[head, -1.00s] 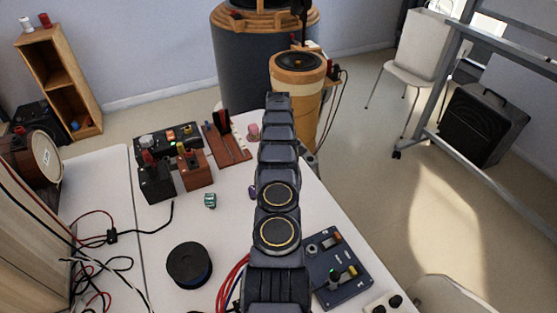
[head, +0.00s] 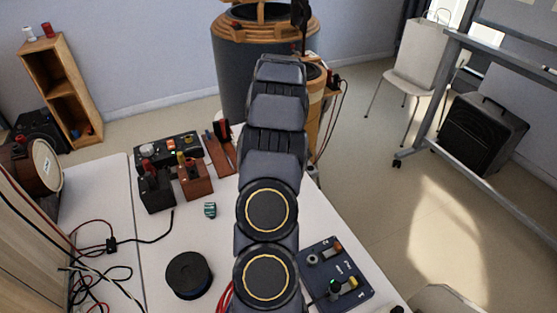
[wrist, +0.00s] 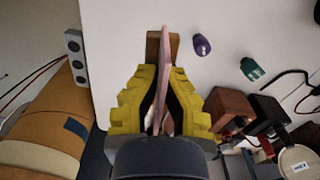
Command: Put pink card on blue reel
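The pink card (wrist: 166,60) stands edge-on in the wrist view as a thin strip between the yellow fingers of my gripper (wrist: 164,75). The fingers are closed on it from both sides. In the head view my arm hides the gripper and the card. The blue reel (head: 189,275) is a dark, round spool with a bluish side. It lies flat on the table at the front left in the head view, with its top bare. The reel does not show in the wrist view.
A brown wooden block (wrist: 152,46) shows behind the card. A purple piece (wrist: 202,45) and a teal piece (wrist: 251,68) lie on the white table. Dark and brown boxes (head: 194,176) stand behind the reel. Cables (head: 105,250) lie left; a control panel (head: 335,272) sits right.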

